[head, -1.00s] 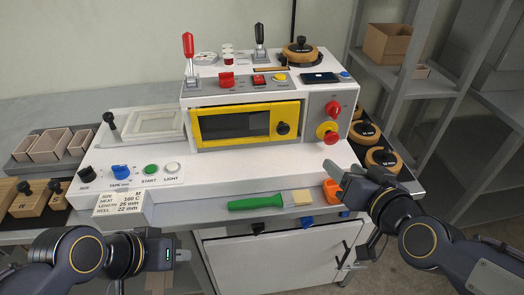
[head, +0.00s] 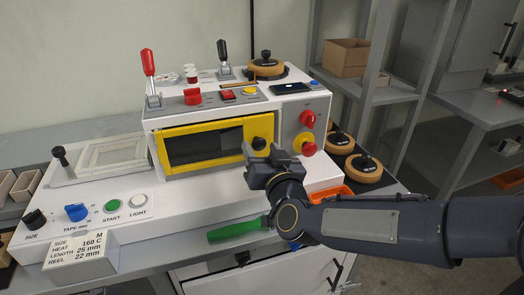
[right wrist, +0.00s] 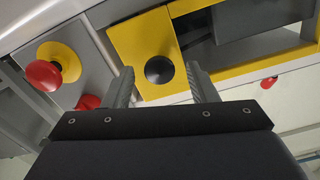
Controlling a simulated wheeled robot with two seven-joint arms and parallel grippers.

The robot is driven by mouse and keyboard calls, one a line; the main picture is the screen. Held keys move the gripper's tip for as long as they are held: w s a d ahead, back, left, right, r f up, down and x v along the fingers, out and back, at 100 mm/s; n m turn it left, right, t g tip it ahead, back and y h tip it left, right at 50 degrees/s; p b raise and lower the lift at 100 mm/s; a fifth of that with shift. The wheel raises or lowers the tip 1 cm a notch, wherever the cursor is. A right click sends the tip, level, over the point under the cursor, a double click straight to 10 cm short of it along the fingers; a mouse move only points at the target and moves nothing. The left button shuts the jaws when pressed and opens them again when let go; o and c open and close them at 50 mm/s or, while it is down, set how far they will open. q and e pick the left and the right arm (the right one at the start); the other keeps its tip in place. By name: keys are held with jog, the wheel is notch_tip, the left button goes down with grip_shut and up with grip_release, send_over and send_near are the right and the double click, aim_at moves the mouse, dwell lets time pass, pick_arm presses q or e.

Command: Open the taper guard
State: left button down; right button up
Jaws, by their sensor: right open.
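The taper guard is a yellow-framed panel with a dark window (head: 203,145) on the front of the white machine, and it looks closed. Its round black knob (head: 259,144) sits at the right end of the yellow frame. In the right wrist view the knob (right wrist: 159,70) lies between and just beyond my two fingertips. My right gripper (head: 262,155) is open in front of the knob, and it also shows in the right wrist view (right wrist: 163,85). I cannot tell whether the fingers touch the knob. My left gripper is out of view.
A red knob on a yellow disc (head: 307,149) is on the grey panel right of the guard, with another red knob (head: 308,117) above. Wooden reels (head: 362,167) stand at the right.

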jog(key=shift+w, duration=0.15)
grip_shut()
dwell(0.4)
